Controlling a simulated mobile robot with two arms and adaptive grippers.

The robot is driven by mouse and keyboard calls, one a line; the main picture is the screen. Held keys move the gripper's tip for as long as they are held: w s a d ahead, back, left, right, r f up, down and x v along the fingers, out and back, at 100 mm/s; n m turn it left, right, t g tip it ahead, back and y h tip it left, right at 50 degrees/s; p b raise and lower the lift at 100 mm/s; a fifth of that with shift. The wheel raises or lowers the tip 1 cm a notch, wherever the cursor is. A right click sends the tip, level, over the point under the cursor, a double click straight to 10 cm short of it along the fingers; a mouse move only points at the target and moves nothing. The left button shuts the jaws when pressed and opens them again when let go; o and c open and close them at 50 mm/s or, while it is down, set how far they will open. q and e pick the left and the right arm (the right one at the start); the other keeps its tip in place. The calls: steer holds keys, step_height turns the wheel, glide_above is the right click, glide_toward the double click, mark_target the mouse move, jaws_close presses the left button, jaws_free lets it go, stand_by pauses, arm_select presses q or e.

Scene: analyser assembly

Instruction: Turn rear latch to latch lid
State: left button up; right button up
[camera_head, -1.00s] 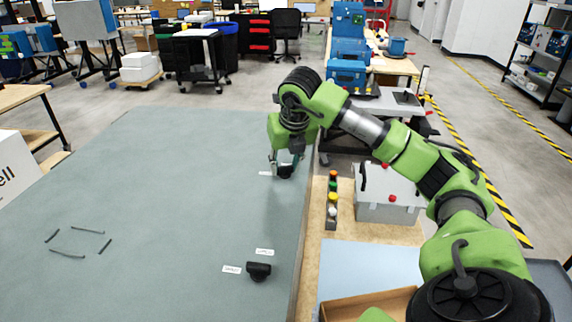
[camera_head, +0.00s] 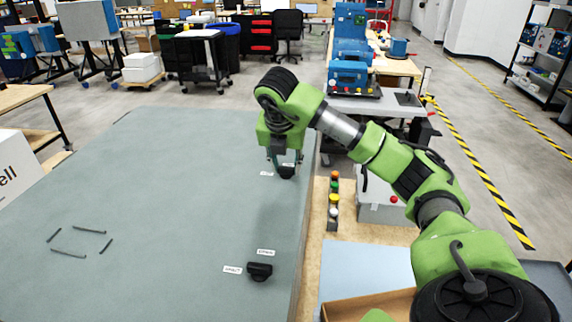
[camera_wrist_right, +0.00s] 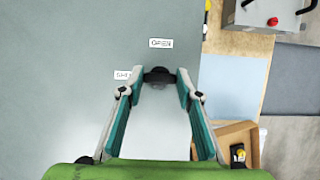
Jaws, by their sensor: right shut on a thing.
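The rear latch (camera_head: 287,172) is a small black knob on the far right part of the large grey-green lid (camera_head: 150,200). My right gripper (camera_head: 284,160) points down at it. In the right wrist view the black latch (camera_wrist_right: 158,75) sits between the fingertips of my right gripper (camera_wrist_right: 162,80), and the fingers are shut on it. An OPEN label (camera_wrist_right: 161,43) lies just beyond it. A second label, partly hidden by a finger, starts with SH (camera_wrist_right: 121,75). The exact angle of the handle is hard to tell. My left gripper is not in view.
A front black latch (camera_head: 260,271) with two labels sits near the lid's right edge. Right of the lid are a column of coloured buttons (camera_head: 334,200), a grey box (camera_head: 378,208), a blue sheet (camera_head: 350,262) and a cardboard tray (camera_head: 370,306). The lid's middle is clear.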

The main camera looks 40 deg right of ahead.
steer(key=shift+r, duration=0.1)
steer(key=o, duration=1.1)
steer(key=shift+o, duration=0.2)
steer(key=v, duration=1.2)
steer(key=shift+a+f, duration=0.1)
steer(key=shift+f, duration=0.1)
